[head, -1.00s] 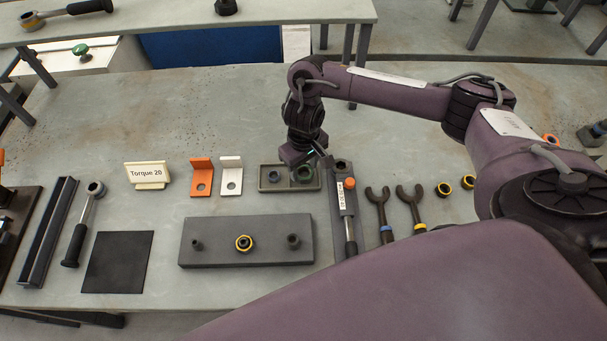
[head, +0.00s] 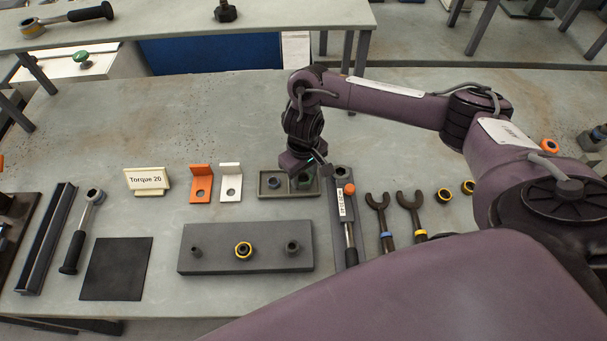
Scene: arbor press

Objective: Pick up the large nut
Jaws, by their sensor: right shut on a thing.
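The large nut (head: 303,181), dark green, is at the right compartment of a small grey two-part tray (head: 270,194). A smaller dark nut (head: 273,182) sits in the left compartment. My right gripper (head: 308,174) reaches down from above over the right compartment and is shut on the large nut. Its fingers partly hide the nut, and I cannot tell whether the nut still touches the tray floor. My left gripper is not in view.
Close to the right of the tray is a holder with an orange-knobbed tool (head: 348,190), then two open-ended wrenches (head: 380,215). An orange bracket (head: 201,183) and a white bracket (head: 231,182) stand left. A grey block with posts (head: 215,262) lies in front. The table behind is clear.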

